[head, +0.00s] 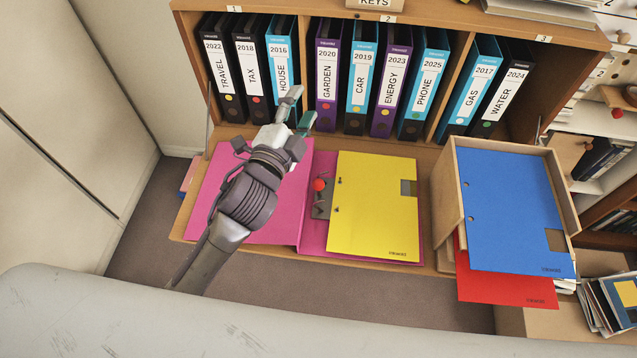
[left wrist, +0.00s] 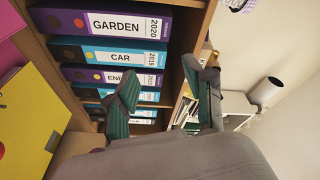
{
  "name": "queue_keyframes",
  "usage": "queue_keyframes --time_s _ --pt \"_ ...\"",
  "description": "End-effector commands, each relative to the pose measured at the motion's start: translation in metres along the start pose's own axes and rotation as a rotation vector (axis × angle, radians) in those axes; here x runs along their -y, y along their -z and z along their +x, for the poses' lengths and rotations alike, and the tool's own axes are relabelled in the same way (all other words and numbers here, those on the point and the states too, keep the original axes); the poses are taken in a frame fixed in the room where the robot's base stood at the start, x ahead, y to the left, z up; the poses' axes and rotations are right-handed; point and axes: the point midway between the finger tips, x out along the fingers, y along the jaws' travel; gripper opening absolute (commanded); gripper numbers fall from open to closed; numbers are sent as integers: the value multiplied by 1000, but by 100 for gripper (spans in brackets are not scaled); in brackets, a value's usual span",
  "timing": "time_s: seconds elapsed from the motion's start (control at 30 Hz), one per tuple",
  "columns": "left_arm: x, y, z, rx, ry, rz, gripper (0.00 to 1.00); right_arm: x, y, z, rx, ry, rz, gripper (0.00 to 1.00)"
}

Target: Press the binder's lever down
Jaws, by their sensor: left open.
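An open pink binder (head: 250,205) lies flat on the lowered wooden flap in the head view. Its lever has a red knob (head: 319,184) and sits on a grey metal mechanism (head: 321,208) near the spine. I cannot tell how far up the lever stands. A yellow punched sheet (head: 375,205) lies over the binder's right part. My left gripper (head: 300,107) is open and empty, above the binder's back edge, beyond the lever and pointing towards the shelf. In the left wrist view its fingers (left wrist: 168,92) are spread apart with nothing between them. My right gripper is not in view.
Labelled upright binders (head: 326,85) fill the shelf compartments behind the flap. To the right, a wooden tray (head: 445,197) stands with a blue sheet (head: 510,205) on top and a red sheet (head: 505,287) sticking out below. The space above the pink binder's right part is clear.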

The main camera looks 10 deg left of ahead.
Motion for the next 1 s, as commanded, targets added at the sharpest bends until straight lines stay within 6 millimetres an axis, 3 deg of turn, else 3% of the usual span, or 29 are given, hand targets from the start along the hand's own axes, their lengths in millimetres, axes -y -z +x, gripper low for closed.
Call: queue_keyframes --time_s 0.03,0.13,0.2,0.3,0.37,0.43,0.5,0.6,0.63,0.7,0.8,0.9,1.0 --pt "25 36 17 -145 106 172 53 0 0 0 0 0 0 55" --pt "52 114 25 -447 328 548 53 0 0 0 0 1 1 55" --pt "53 161 18 -655 480 815 53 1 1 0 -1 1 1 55" --pt "31 205 -2 -960 689 1195 53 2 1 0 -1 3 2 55" --pt "9 214 -15 -1152 800 1416 53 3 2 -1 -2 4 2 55" --pt "-20 205 -26 -1391 912 1656 53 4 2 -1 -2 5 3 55" --pt "-44 176 -32 -1649 992 1865 53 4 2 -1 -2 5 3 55" --pt "-59 117 -31 -2019 1032 2074 53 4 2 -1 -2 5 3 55" --pt "-59 98 -31 2090 -1011 -2076 53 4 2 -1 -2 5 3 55" --pt "-53 60 -28 2060 -878 -1902 53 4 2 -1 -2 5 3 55" --pt "-40 20 -27 2046 -748 -1729 53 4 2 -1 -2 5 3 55" --pt "-31 1 -27 2044 -688 -1646 53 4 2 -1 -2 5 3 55" --pt "-34 -4 -29 2048 -675 -1620 53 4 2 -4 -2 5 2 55"
